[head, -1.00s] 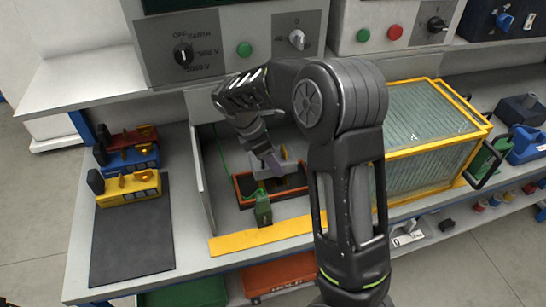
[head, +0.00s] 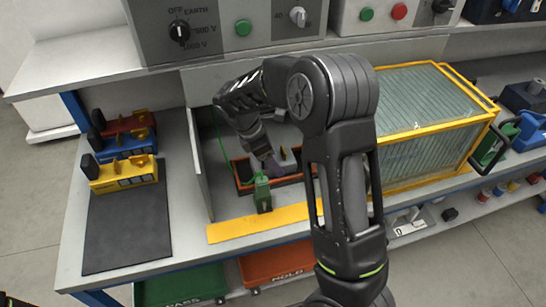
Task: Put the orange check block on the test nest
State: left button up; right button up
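An orange-rimmed, dark-centred fixture (head: 297,179) sits in the open bay between the grey side wall and the glazed guard. I take it to be the test nest. I cannot make out a separate orange check block; the arm hides part of the bay.
Red (head: 126,125), blue (head: 127,144) and yellow (head: 124,174) handled units stand at the left by a dark mat (head: 126,232). A yellow strip (head: 262,222) edges the bay. A yellow-framed glazed guard (head: 430,125) stands right. Green and orange bins lie below.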

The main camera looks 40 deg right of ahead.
jog(key=o, duration=1.7)
jog(key=shift+o, duration=0.2)
jog(key=v, duration=0.8)
jog(key=shift+d+f, duration=0.1)
